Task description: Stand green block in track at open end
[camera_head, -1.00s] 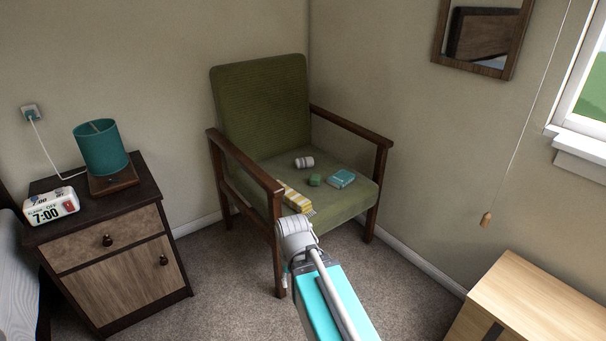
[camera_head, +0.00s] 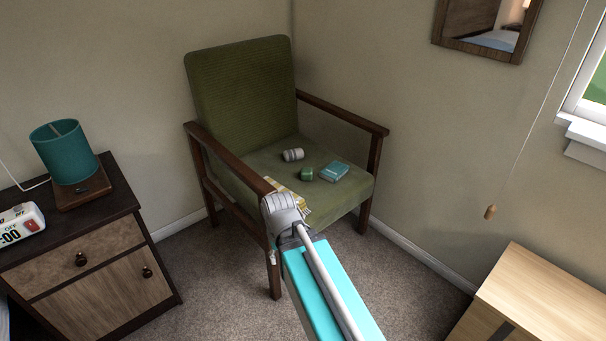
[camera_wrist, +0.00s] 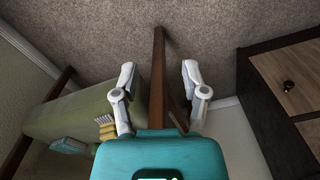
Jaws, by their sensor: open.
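A small green object (camera_head: 306,174), too small to tell if it is the block, sits on the seat of the green armchair (camera_head: 240,90). I cannot make out a track in either view. My gripper (camera_wrist: 158,70) is open and empty in the wrist view, its fingers on either side of the chair's wooden armrest (camera_wrist: 158,95) in the picture; I cannot tell how far above it. In the head view the end of my arm overlaps the chair's front left corner, and the fingertips are hard to make out.
The seat also holds a pale cylinder (camera_head: 293,155), a teal box (camera_head: 334,171) and a yellow striped thing (camera_head: 290,197), partly hidden by my arm. A nightstand (camera_head: 85,250) with a lamp (camera_head: 67,152) stands left, a light wood cabinet (camera_head: 545,300) right. Carpet between is clear.

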